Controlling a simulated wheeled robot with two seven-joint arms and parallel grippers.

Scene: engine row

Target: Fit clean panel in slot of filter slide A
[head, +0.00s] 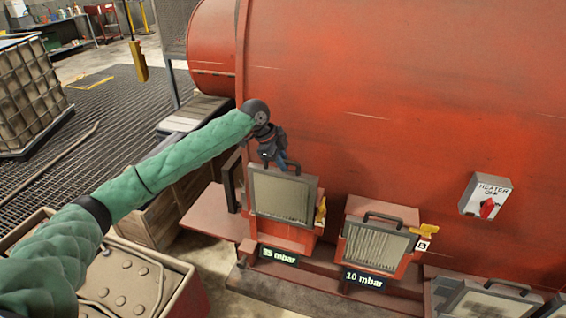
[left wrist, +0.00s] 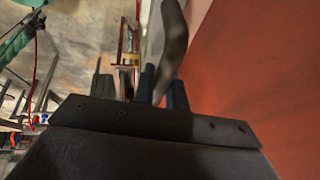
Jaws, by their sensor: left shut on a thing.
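A grey-framed panel with a pale beige filter face (head: 282,195) stands upright at the front of the left red filter housing (head: 290,238). My left gripper (head: 279,163) is at the panel's top edge, shut on its handle. In the left wrist view the dark fingers (left wrist: 163,92) are close together at a dark curved bar (left wrist: 173,40). I cannot tell whether the panel is fully in the slot or just in front of it. No letter A is readable on this housing. My right gripper is not in view.
A dark-framed panel (head: 232,181) stands edge-on left of the housing. The right filter housing, tagged B, holds a pleated panel (head: 375,247) and has a "10 mbar" display (head: 364,279). The red tank (head: 400,100) rises close behind. A heater switch box (head: 485,196) is at right.

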